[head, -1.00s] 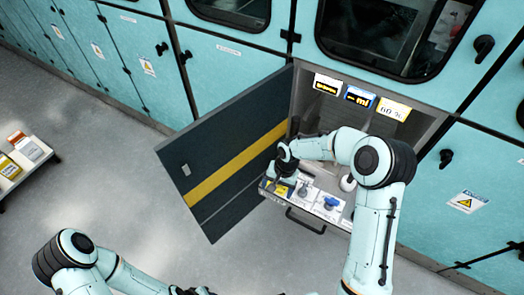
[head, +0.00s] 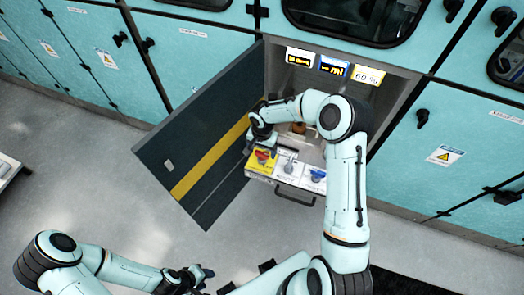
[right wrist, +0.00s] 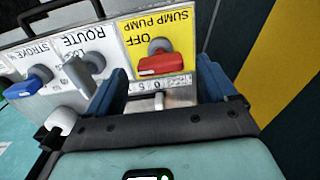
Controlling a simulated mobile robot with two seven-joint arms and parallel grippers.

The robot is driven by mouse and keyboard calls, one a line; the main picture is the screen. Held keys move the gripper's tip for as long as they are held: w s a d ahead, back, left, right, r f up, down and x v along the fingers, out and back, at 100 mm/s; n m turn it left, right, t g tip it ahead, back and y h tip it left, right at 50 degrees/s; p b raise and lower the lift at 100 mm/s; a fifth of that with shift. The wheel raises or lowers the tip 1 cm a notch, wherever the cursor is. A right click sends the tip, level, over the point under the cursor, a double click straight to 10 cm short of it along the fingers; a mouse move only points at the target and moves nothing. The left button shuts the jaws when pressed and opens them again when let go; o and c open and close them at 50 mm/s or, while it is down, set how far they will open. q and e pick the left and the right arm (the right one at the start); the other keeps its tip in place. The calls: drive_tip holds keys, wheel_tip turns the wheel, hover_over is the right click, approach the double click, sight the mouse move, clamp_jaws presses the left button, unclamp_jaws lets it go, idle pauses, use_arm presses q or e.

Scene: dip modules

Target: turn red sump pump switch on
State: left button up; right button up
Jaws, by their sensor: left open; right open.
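The red sump pump switch (right wrist: 162,64) sits on a yellow plate (right wrist: 183,30) that reads "SUMP PUMP" and "OFF", upside down in the right wrist view. The switch also shows in the head view (head: 262,156), at the left end of the pulled-out panel. My right gripper (right wrist: 160,72) is open, with its blue fingers on either side of the lower part of the plate and the red switch between them in the picture. I cannot tell whether they touch it. My left gripper (head: 193,279) is open and low in the head view, away from the cabinet.
A grey switch (right wrist: 82,72) marked "ROUTE" and a blue switch (right wrist: 28,82) marked "STROKE" sit beside the yellow plate. The dark cabinet door (head: 205,140) with a yellow stripe stands open at the left. Three small displays (head: 333,66) line the cabinet's back.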

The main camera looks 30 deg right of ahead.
use_arm(q)
drive_tip(key=shift+w, duration=0.1)
use_arm(e)
drive_tip(key=shift+f, duration=0.85)
drive_tip(key=c, duration=1.1)
drive_tip(key=shift+o, duration=0.2)
